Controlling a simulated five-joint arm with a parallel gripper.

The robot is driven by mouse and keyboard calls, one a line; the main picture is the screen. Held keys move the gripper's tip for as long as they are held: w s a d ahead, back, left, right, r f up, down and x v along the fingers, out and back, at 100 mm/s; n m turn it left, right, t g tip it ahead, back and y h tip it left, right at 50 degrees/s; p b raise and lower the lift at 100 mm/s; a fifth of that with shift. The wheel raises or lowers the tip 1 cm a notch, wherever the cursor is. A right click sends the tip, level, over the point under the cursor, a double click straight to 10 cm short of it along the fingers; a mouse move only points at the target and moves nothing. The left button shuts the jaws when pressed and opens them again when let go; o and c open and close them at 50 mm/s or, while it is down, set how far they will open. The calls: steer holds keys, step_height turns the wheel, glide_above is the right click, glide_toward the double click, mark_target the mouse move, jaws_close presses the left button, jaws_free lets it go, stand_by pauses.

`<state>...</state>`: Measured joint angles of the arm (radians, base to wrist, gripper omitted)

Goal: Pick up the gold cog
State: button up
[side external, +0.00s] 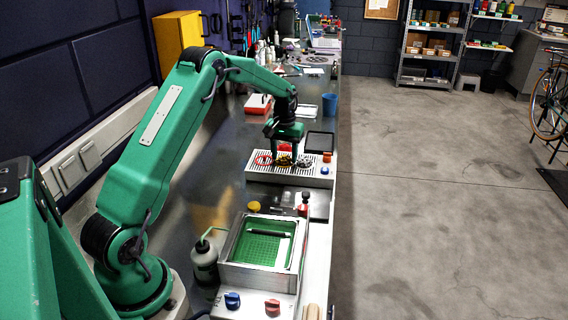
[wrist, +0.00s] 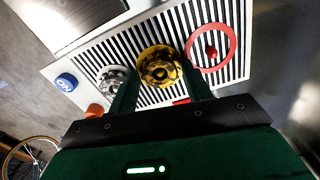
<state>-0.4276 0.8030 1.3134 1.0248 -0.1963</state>
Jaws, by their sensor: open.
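The gold cog (wrist: 160,68) lies on a white slotted rack (wrist: 128,45), between a silver cog (wrist: 115,80) and a red ring (wrist: 211,47) in the wrist view. My gripper (wrist: 163,82) is open, with one green finger on either side of the gold cog. The left finger is between the gold and silver cogs; the right finger is close to the red ring. In the side view my gripper (side external: 285,160) points down over the rack (side external: 262,176), and its fingers partly hide the gold cog. I cannot tell whether the fingers touch it.
A blue knob (wrist: 66,82) and an orange knob (wrist: 94,110) sit at the rack's edge. In the side view a green-lined tray (side external: 231,273) and a grey bottle (side external: 204,262) stand nearer the camera. A blue cup (side external: 329,104) stands beyond the rack.

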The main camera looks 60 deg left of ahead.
steer(key=shift+f, duration=0.1)
stand_by(0.4)
steer(key=c, duration=0.6)
steer(key=shift+c, duration=0.3)
steer(key=shift+r, duration=0.5)
step_height(320, 180, up, 3)
steer(key=shift+r, duration=0.1)
steer(key=s+d+r, duration=0.1)
steer(key=d+r, duration=0.5)
steer(key=d, duration=0.5)
steer(key=shift+s+d+r, duration=0.15)
steer(key=shift+d+r, duration=0.15)
steer(key=shift+r, duration=0.1)
